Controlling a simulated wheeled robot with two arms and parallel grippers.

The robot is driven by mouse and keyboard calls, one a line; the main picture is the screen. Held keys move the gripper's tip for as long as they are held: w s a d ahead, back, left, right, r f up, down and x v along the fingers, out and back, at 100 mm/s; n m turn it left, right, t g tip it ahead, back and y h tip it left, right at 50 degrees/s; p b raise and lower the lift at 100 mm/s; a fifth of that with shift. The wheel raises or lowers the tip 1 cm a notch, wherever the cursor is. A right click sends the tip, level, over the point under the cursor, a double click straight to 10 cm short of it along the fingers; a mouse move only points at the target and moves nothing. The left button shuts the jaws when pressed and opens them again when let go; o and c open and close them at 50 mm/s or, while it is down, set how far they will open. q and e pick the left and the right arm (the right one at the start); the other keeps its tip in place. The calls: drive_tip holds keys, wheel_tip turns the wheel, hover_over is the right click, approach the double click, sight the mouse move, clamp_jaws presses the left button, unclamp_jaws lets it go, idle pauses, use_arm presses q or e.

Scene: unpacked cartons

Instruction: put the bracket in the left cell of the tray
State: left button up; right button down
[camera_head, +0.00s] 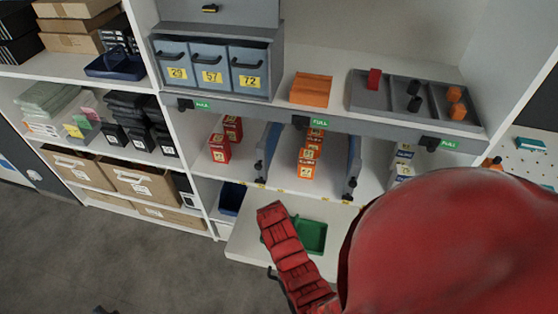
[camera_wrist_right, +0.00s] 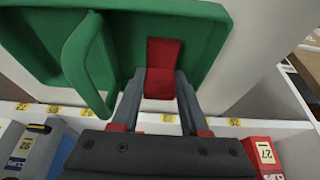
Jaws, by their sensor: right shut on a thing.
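A red bent piece, which I take for the bracket (camera_wrist_right: 162,55), sits between the fingertips of my right gripper (camera_wrist_right: 160,88) in the right wrist view. The gripper is shut on it, over or inside a green bin (camera_wrist_right: 205,45). Whether the piece touches the bin floor is unclear. The green bin (camera_head: 313,236) also shows on the white board in the head view, partly behind my red arm. The grey tray (camera_head: 357,98) stands on the upper shelf at right. Its left cell holds a red block (camera_head: 374,78). My left gripper is not in view.
The middle cell holds black cylinders (camera_head: 414,96); the right cell holds orange pieces (camera_head: 457,103). An orange block (camera_head: 311,88) lies left of the tray. Below are shelf lanes with red boxes (camera_head: 219,148) and orange boxes (camera_head: 309,158). Grey numbered bins (camera_head: 211,67) stand at left.

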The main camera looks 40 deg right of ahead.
drive_tip(key=shift+f, duration=0.2)
drive_tip(key=shift+c, duration=2.1)
unclamp_jaws()
